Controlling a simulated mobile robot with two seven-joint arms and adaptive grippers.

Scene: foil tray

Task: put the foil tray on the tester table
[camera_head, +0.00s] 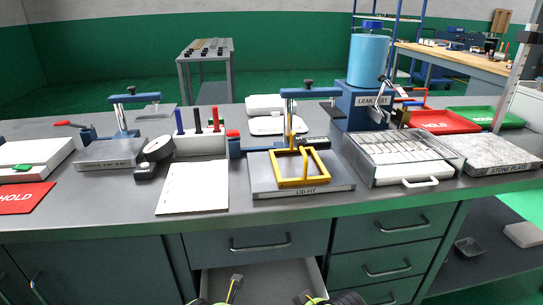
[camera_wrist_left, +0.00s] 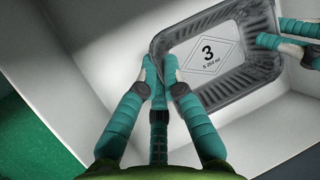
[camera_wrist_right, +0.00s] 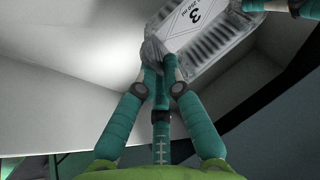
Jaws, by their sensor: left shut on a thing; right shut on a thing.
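The foil tray is a grey ribbed tray with a label marked 3 inside. It shows in the left wrist view (camera_wrist_left: 215,97) and right wrist view (camera_wrist_right: 215,50), in the pale open drawer (camera_head: 258,280). My left gripper (camera_wrist_left: 160,72) is shut on one end wall of the tray. My right gripper (camera_wrist_right: 158,62) is shut on the opposite end. The head view shows only bits of both grippers at its bottom edge and hides the tray. On the bench stand a LID FIT plate (camera_head: 262,183) with a yellow frame and a blue LEAK TEST unit (camera_head: 358,112); I cannot tell which is the tester table.
The workbench (camera_head: 110,212) above the drawer is crowded. A white sheet (camera_head: 192,190), a red HOLD mat (camera_head: 22,198), a wire-rack box (camera_head: 385,172) and a stone plate (camera_head: 500,156) stand along its front. Another grey tray (camera_head: 468,246) lies on the low shelf at right.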

